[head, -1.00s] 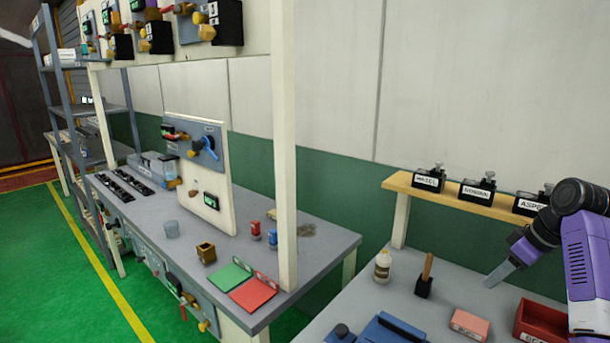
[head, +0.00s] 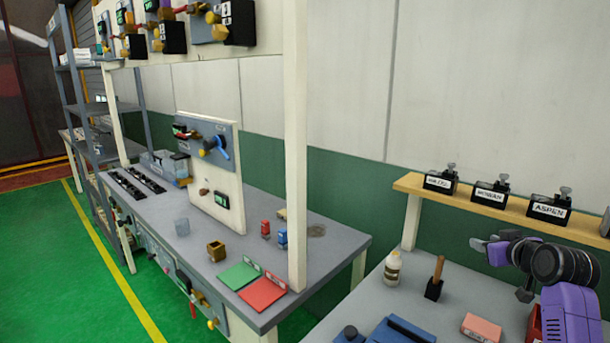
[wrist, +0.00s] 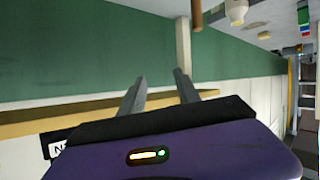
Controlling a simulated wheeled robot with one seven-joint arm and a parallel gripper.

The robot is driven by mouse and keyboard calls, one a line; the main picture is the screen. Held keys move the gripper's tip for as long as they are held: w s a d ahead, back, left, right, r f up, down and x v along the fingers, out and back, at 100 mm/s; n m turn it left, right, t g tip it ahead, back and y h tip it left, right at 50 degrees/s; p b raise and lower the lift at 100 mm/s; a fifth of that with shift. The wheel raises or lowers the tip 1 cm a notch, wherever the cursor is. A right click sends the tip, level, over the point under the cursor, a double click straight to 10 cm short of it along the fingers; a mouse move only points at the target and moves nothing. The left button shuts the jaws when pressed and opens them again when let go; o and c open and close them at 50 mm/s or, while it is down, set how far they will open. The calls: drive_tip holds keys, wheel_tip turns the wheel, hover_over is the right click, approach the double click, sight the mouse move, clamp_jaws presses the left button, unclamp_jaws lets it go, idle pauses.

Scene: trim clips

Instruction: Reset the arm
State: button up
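My gripper (head: 478,242) is at the right of the head view, at the end of my purple and black arm. It is raised above the right bench and points left. In the wrist view my gripper (wrist: 159,76) shows two grey fingers spread apart with nothing between them. Behind the fingers are the green wall band and the wooden shelf edge (wrist: 90,108).
The right bench holds a white bottle (head: 392,268), a dark block with a wooden handle (head: 435,279), a pink block (head: 482,327) and a blue case (head: 400,331). Labelled clips, one marked ASPEN (head: 549,208), stand on the wooden shelf (head: 460,199). A long grey bench (head: 335,240) stands left.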

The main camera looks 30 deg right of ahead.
drive_tip(key=s+a+f+m+t+h, duration=0.1)
drive_tip(key=s+a+f, duration=0.2)
drive_tip(key=a, duration=0.6)
drive_tip(key=s+a+f+t, duration=0.2)
drive_tip(key=a, duration=0.6)
drive_tip(key=s+a+f+m+t+h, duration=0.1)
drive_tip(key=s+a+f, duration=0.2)
drive_tip(key=a, duration=0.6)
drive_tip(key=s+a+f+n+y, duration=0.2)
drive_tip(key=s+a+n+y, duration=0.4)
drive_tip(key=s+a, duration=1.7)
drive_tip(key=s+y, duration=0.2)
drive_tip(key=s, duration=0.2)
drive_tip(key=shift+a+f+g+y, duration=0.3)
drive_tip(key=shift+a+f+y, duration=0.05)
drive_tip(key=shift+y, duration=0.05)
